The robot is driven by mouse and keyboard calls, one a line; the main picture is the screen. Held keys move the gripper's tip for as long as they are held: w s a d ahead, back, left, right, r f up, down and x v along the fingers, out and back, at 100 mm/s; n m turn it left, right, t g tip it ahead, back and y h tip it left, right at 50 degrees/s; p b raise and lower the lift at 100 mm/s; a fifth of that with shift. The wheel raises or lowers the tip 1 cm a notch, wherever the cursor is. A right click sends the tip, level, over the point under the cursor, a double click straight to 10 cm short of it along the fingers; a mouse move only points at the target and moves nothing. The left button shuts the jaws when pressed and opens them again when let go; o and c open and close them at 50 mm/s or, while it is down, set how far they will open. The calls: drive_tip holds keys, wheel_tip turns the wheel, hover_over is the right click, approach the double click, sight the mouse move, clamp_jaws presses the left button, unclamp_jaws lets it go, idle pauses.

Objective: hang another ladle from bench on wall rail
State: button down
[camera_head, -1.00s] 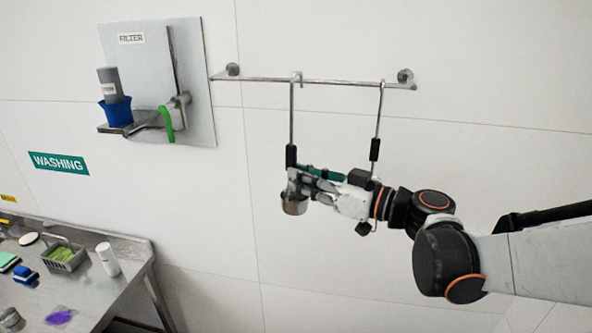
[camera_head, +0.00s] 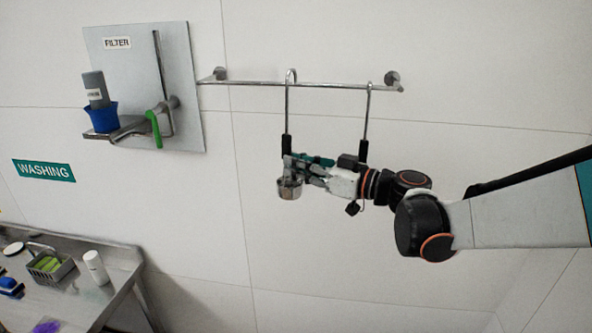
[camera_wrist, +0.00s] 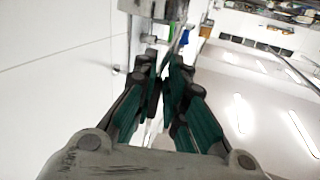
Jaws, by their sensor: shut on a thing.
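The ladle (camera_head: 287,112) on the left is upright, with a thin metal stem, black grip and metal bowl (camera_head: 289,188). My gripper (camera_head: 291,164) is shut on this ladle low on its handle, just above the bowl. Its hook reaches slightly above the wall rail (camera_head: 330,86); I cannot tell if it rests on the rail. A second hanging utensil (camera_head: 366,116) hooks over the rail to the right, its lower end hidden behind my arm. In the wrist view my gripper's teal fingers (camera_wrist: 166,68) are close together, with a metal part (camera_wrist: 152,8) above them.
A filter panel (camera_head: 183,70) with a tap, a blue cup (camera_head: 101,117) and a grey bottle (camera_head: 95,89) is left of the rail. A metal bench (camera_head: 118,262) at lower left holds a basket (camera_head: 52,267) and a white bottle (camera_head: 96,268). The wall right of the rail is bare.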

drive_tip(key=w+d+f+b, duration=0.1)
drive_tip(key=w+f, duration=0.1)
drive_tip(key=w, duration=0.5)
drive_tip(key=shift+w+d+f+b, duration=0.25)
drive_tip(key=shift+w+f+b, duration=0.1)
drive_tip(key=shift+w+f, duration=0.05)
idle(0.6)
drive_tip(key=c, duration=1.6)
unclamp_jaws()
drive_tip(key=shift+w, duration=0.1)
drive_tip(key=shift+o, duration=0.2)
